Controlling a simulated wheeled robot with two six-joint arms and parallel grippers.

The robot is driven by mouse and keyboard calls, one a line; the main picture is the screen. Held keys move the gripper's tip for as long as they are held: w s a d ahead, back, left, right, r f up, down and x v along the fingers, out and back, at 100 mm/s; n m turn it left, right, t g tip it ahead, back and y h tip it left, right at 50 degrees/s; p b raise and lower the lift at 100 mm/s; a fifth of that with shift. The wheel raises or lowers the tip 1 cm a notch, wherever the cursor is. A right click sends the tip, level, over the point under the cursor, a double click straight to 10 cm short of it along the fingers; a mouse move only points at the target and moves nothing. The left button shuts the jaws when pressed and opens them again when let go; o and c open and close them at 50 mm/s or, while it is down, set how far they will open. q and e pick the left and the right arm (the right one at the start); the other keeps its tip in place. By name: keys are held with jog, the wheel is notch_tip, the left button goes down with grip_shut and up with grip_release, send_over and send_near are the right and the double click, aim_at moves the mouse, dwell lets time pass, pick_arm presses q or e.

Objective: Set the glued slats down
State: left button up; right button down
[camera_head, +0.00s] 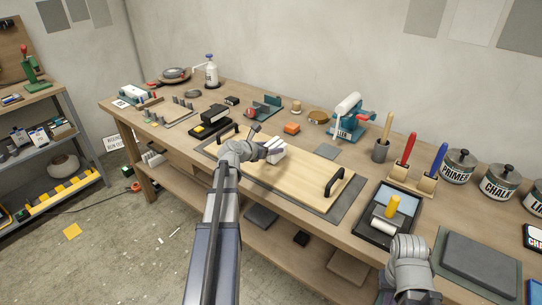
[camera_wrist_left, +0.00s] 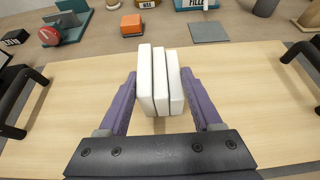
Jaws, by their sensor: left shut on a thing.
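Three white slats (camera_wrist_left: 161,82) stand side by side as a block between the two purple fingers of my left gripper (camera_wrist_left: 160,90), which is shut on them. In the head view the slats (camera_head: 276,151) are over the pale wooden board (camera_head: 305,179), left of its middle. I cannot tell whether their lower edges touch the board, as the gripper body hides part of them. The board has a black handle at each end. My right wrist shows at the lower right of the head view (camera_head: 408,252); its fingers are hidden.
A black tray (camera_head: 372,219) with a roller and yellow piece lies right of the board. An orange block (camera_head: 292,128), a grey square (camera_head: 325,152) and a teal dispenser (camera_head: 349,117) stand behind it. The board's right half is clear between slats and black handle (camera_head: 335,183).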

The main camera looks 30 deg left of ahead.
pick_arm(q)
jog(key=shift+f, duration=0.7)
jog(key=shift+r, duration=0.15)
pick_arm(e)
jog(key=shift+f, duration=0.6)
jog(key=shift+f, duration=0.1)
pick_arm(q)
jog(key=o, duration=1.5)
